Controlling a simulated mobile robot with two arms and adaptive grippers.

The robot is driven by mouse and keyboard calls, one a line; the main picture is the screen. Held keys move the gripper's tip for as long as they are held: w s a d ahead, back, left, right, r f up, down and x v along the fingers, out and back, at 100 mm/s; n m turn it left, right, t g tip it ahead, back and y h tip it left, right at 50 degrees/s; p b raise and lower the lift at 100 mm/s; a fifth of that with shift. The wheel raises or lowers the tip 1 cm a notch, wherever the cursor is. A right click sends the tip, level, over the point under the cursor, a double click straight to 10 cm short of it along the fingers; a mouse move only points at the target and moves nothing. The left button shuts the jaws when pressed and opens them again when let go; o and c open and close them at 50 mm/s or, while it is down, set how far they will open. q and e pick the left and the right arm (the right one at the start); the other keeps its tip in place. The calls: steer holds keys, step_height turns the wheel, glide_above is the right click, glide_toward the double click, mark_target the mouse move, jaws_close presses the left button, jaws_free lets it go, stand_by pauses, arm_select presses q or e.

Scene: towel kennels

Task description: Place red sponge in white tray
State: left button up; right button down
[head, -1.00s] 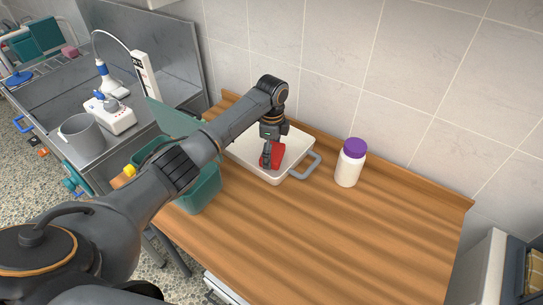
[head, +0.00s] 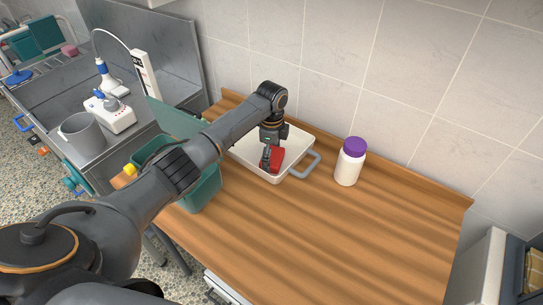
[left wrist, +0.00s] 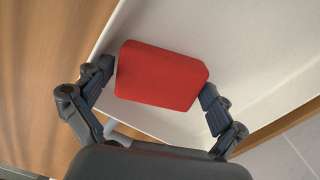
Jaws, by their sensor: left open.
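The white tray (head: 294,172) stands on the wooden counter and has a grey handle at its right end. The red sponge (head: 277,156) is inside the tray. In the left wrist view the red sponge (left wrist: 160,76) lies over the white tray floor (left wrist: 240,40), between the fingers. My left gripper (head: 268,165) reaches down into the tray at the sponge. In the left wrist view its fingers (left wrist: 157,92) are spread at either end of the sponge; the right finger is very close to it, and contact is hard to tell. My right gripper is out of view.
A white bottle with a purple lid (head: 349,162) stands right of the tray. A green bin (head: 204,188) is at the counter's left end. The counter's right side is clear.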

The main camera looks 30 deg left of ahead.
mark_target(272, 155)
arm_select(q)
step_height(272, 155, up, 12)
steer(key=b, duration=0.1)
stand_by(0.6)
